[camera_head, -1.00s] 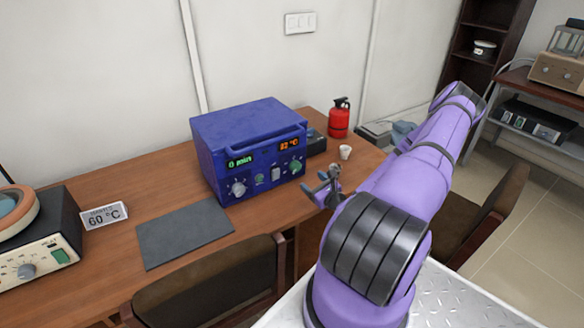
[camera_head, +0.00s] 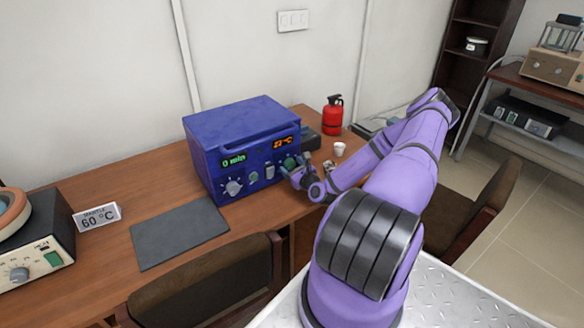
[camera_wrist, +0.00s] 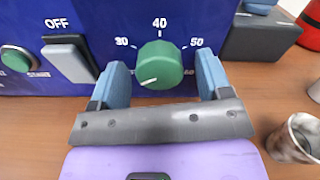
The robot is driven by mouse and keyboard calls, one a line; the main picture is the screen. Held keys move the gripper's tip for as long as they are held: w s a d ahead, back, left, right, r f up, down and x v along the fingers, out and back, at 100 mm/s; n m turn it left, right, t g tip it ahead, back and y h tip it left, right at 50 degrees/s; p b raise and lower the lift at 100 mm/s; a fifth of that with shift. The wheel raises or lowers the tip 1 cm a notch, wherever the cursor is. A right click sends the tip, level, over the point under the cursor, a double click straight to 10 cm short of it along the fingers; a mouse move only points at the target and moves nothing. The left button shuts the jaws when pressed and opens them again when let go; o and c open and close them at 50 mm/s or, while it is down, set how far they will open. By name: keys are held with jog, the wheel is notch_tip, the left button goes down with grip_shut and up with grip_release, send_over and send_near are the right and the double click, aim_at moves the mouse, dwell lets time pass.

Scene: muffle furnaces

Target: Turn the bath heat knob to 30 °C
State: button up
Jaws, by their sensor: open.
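The blue bath box (camera_head: 235,140) stands on the wooden desk, with a green 0 min display and an orange temperature display (camera_head: 284,141) too small to read surely. Its green heat knob (camera_wrist: 161,64) shows in the wrist view with marks 30, 40, 50 and 60 around it. The knob's white pointer line points to the lower left, below the 30 mark. My gripper (camera_wrist: 164,74) is open, with one blue finger on each side of the knob; I cannot tell whether they touch it. In the head view my gripper (camera_head: 293,172) is at the box's right front, partly covering the knob.
An OFF switch (camera_wrist: 68,57) and a green button (camera_wrist: 16,59) are left of the knob. A metal cup (camera_wrist: 294,138) stands close on the right. A red extinguisher (camera_head: 333,115), a white cup (camera_head: 339,149) and a grey mat (camera_head: 178,233) are on the desk.

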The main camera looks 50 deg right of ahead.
jog(key=shift+w, duration=0.1)
jog(key=c, duration=0.9)
jog(key=shift+m, duration=0.4)
jog(key=m, duration=0.5)
jog(key=shift+m, duration=0.3)
jog(key=m, duration=0.5)
jog(key=shift+m, duration=0.3)
jog(key=o, duration=0.9)
